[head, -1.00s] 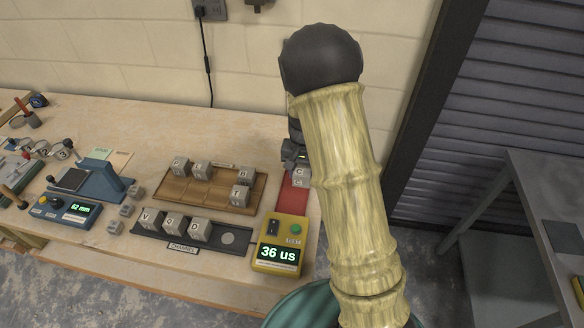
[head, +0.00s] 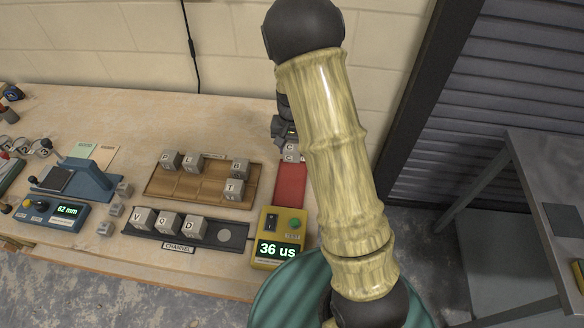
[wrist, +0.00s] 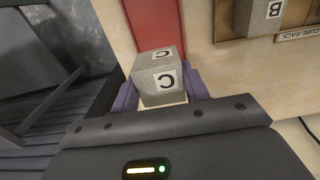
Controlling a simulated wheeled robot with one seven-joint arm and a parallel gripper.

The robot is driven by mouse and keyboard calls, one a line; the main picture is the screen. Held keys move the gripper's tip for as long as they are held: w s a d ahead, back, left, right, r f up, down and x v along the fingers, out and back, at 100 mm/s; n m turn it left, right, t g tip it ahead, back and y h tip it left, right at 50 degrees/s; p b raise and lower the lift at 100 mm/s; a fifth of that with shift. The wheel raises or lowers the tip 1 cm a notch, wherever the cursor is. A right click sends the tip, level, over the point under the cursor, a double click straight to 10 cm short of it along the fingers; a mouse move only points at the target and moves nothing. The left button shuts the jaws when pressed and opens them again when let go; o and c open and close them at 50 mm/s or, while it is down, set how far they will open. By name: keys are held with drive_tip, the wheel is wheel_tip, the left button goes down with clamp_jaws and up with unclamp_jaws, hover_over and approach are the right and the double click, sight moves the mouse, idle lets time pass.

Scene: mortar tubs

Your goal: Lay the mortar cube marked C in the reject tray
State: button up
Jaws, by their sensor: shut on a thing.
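The grey mortar cube marked C (head: 291,154) is held at the far end of the red reject tray (head: 291,188). In the wrist view the cube (wrist: 157,92) shows a C on two faces, and the red tray (wrist: 155,25) runs away behind it. My gripper (head: 287,144) is shut on the cube, with a purple finger on each side of it in the wrist view. I cannot tell whether the cube's underside touches anything. My arm hides part of the area right of the tray.
The wooden cube rack (head: 203,183) with several lettered cubes lies left of the tray. The dark channel (head: 225,243) with cubes V, Q and D and a yellow tester (head: 279,235) reading 36 us are nearer. Most of the tray's visible surface is bare.

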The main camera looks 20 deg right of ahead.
sight(292, 156)
wheel_tip(292, 156, down, 4)
drive_tip(key=shift+w+f+p, duration=0.1)
drive_tip(key=shift+p, duration=0.2)
drive_tip(key=shift+f, duration=0.1)
drive_tip(key=shift+f+p, duration=0.4)
drive_tip(key=shift+f, duration=1.6)
drive_tip(key=shift+f, duration=0.2)
drive_tip(key=o, duration=1.2)
drive_tip(key=shift+c, duration=0.2)
drive_tip(key=shift+r, duration=0.1)
